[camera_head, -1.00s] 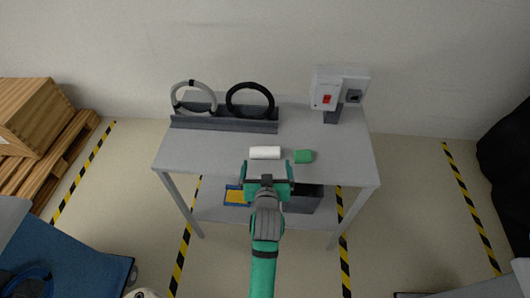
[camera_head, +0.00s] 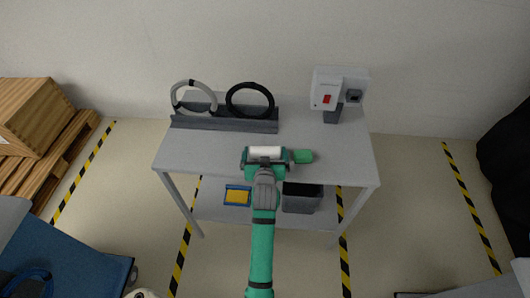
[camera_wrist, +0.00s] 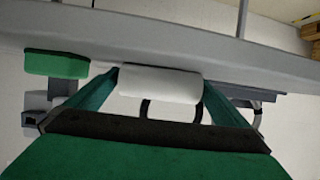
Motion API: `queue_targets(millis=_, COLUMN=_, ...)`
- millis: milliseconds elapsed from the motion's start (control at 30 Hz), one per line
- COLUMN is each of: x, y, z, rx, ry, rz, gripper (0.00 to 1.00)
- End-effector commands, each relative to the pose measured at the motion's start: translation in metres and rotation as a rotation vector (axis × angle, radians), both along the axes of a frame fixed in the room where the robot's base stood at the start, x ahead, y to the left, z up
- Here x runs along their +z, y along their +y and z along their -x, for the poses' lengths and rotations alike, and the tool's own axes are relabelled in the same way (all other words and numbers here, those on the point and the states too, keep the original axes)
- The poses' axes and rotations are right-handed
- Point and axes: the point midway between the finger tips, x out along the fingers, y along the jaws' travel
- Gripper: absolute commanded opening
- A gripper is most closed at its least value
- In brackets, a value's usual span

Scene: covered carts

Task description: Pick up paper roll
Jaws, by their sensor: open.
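The white paper roll (camera_head: 265,151) lies on its side on the grey table top (camera_head: 200,151), near the middle of the front part. My gripper (camera_head: 265,156) is open, with its two fingers around the ends of the roll in the head view. In the wrist view the roll (camera_wrist: 160,83) lies between the two spread green fingertips (camera_wrist: 160,85). I cannot tell whether the fingers touch it.
A dark rack (camera_head: 225,125) holds a grey ring (camera_head: 193,84) and a black ring (camera_head: 250,88) at the back left. A white switch box (camera_head: 327,90) stands at the back right. A blue-yellow tray (camera_head: 237,196) and dark bin (camera_head: 302,199) sit on the lower shelf.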

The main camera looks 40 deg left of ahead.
Motion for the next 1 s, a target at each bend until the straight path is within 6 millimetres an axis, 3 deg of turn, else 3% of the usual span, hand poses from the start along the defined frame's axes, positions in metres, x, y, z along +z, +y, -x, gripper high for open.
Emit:
queue_targets(millis=167, x=0.000, y=0.000, z=0.000, rx=0.000, ry=0.000, rz=0.000, gripper=1.00)
queue_targets(millis=333, x=0.000, y=0.000, z=0.000, rx=0.000, ry=0.000, rz=0.000, gripper=0.60)
queue_targets(millis=733, x=0.006, y=0.000, z=0.000, rx=0.000, ry=-0.002, rz=-0.002, gripper=0.60)
queue_targets(millis=1000, x=0.037, y=0.001, z=0.003, rx=0.001, ry=-0.004, rz=-0.002, gripper=0.60)
